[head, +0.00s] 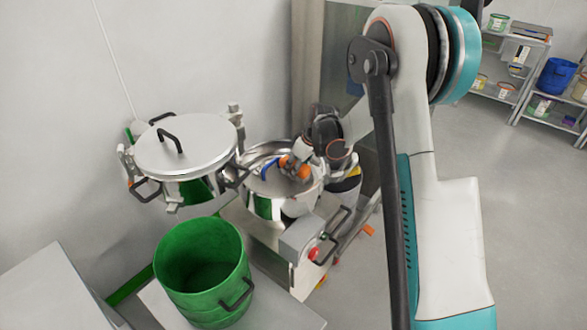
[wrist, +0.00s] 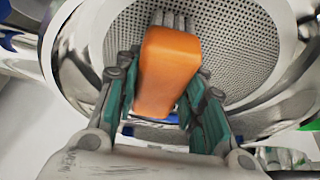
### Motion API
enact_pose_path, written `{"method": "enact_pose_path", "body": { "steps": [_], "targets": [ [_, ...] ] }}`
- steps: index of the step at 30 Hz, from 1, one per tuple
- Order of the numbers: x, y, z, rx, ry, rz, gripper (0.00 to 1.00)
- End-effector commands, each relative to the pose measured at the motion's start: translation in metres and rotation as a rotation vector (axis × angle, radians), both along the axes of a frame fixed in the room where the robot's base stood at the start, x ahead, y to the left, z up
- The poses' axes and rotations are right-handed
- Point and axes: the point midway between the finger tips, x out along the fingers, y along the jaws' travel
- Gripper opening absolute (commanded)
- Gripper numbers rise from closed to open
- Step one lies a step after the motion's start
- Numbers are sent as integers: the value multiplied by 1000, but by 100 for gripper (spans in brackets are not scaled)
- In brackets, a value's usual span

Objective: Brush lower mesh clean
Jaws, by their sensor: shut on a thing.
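My gripper (wrist: 160,98) is shut on an orange block-shaped brush (wrist: 168,70), its teal finger pads on both sides of it. Grey bristle-like parts show at the brush's far end. The perforated metal mesh (wrist: 240,45) lies beyond the brush inside a shiny round rim. In the head view the orange brush (head: 303,170) and my gripper (head: 318,155) are over the open steel bowl (head: 268,203). I cannot tell whether the brush touches the mesh. The brush and fingers hide part of the mesh.
A lidded steel vessel (head: 187,143) with black handles and clamps stands left of the bowl. A green open drum (head: 203,285) stands in front. A control box with a red button (head: 314,253) is close by.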

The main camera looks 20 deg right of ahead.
Motion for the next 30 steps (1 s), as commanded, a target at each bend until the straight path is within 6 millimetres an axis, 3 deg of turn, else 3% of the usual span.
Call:
{"method": "enact_pose_path", "body": {
  "steps": [14, 20, 30],
  "targets": [
    [17, -25, -2, 0, 1, -1, 18],
    [14, -22, -1, -1, 1, 0, 18],
    [0, 0, 1, 0, 0, 1, 18]
  ]
}}
